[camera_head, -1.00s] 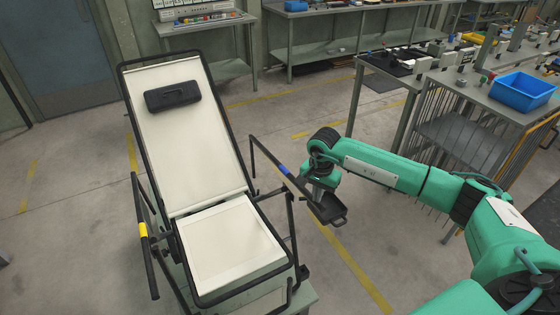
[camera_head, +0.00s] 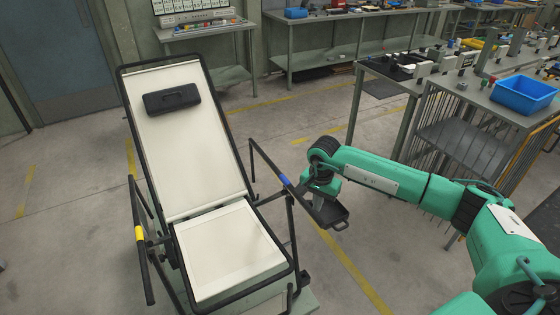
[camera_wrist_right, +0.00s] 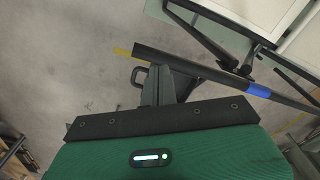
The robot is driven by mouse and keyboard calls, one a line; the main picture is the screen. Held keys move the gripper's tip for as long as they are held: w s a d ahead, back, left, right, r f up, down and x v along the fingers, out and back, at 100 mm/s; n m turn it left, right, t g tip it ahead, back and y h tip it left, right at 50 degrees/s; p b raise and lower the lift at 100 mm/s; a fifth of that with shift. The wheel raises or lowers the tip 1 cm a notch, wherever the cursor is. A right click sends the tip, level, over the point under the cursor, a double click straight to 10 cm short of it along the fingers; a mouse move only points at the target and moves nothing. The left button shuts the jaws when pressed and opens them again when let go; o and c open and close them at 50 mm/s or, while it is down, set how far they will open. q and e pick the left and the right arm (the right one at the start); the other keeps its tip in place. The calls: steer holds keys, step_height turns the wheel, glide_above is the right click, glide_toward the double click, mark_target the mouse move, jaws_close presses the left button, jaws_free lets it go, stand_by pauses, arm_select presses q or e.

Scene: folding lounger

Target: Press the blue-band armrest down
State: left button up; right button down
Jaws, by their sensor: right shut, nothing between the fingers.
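The lounger (camera_head: 210,248) stands with a pale seat and back in a black frame. The blue-band armrest (camera_head: 284,181) is a dark bar on its right side, sloping across the view. In the right wrist view its blue band (camera_wrist_right: 257,90) is right of the fingers. My right gripper (camera_head: 334,215) is shut and empty beside this bar. In the right wrist view its fingers (camera_wrist_right: 158,85) overlap the bar, close to it; I cannot tell whether they touch. My left gripper is out of view.
The yellow-band armrest (camera_head: 140,234) is on the lounger's left side. A black headrest (camera_head: 172,99) lies on the back. A workbench with a blue bin (camera_head: 525,94) stands at the right. Open floor (camera_head: 290,110) lies behind the lounger.

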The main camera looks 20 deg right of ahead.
step_height(320, 180, up, 6)
steer(key=p, duration=0.2)
stand_by(0.6)
